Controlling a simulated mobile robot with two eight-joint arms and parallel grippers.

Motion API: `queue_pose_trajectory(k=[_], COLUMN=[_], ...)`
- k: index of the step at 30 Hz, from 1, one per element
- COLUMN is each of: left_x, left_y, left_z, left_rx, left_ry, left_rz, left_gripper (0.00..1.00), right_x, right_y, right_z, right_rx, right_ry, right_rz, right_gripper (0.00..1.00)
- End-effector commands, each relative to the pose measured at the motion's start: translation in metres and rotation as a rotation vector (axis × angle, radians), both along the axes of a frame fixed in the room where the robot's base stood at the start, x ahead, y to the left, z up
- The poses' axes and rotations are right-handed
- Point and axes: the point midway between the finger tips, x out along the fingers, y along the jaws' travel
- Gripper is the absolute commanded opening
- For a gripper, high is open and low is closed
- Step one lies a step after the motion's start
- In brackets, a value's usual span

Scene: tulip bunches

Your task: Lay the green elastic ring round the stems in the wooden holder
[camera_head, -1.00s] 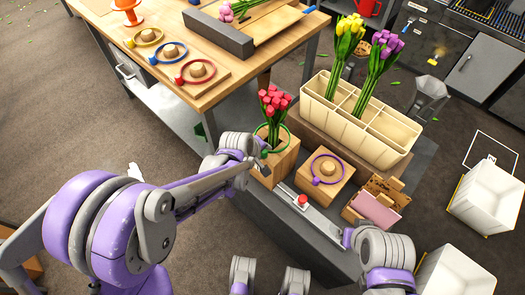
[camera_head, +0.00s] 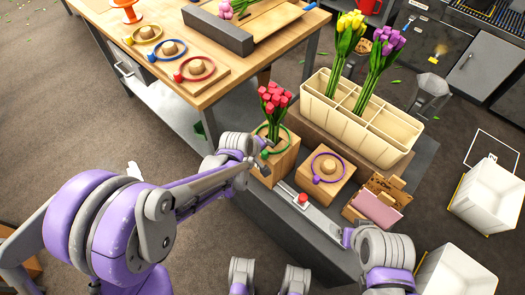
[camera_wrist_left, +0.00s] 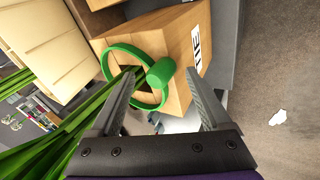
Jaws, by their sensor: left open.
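The green elastic ring (camera_head: 288,144) is around the green stems of the red tulips (camera_head: 274,100), at the top of the wooden holder (camera_head: 284,164). In the left wrist view the ring (camera_wrist_left: 108,55) encircles the stems (camera_wrist_left: 62,128) over the holder's opening. I cannot tell whether it lies flat on the wood (camera_wrist_left: 178,45). My left gripper (camera_head: 262,152) is at the holder's near left side. In the wrist view its fingers (camera_wrist_left: 163,88) are open, with the ring's green knob between them in the picture.
A wooden block with a purple ring (camera_head: 326,167) stands right of the holder. A cream divided bin (camera_head: 350,126) with yellow and purple tulips is behind. A red button (camera_head: 302,199) is in front. The wooden table (camera_head: 225,83) at upper left carries yellow, blue and red rings.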

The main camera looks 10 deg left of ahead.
Motion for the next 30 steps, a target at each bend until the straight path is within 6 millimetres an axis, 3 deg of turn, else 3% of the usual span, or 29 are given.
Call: queue_pose_trajectory(k=[8, 21, 30], left_x=[-0.005, -0.044, -0.053], left_y=[0.002, 0.020, 0.023], left_z=[0.009, 0.078, 0.092], left_rx=[0.000, 0.000, 0.000], left_ry=[0.000, 0.000, 0.000], left_rz=[0.000, 0.001, 0.000], left_gripper=[0.81, 0.81, 0.81], right_x=[0.000, 0.000, 0.000], right_y=[0.000, 0.000, 0.000], right_z=[0.003, 0.024, 0.027], right_rx=[0.000, 0.000, 0.000], right_ry=[-0.001, -0.008, -0.009], right_rz=[0.000, 0.000, 0.000], right_gripper=[0.81, 0.81, 0.81])
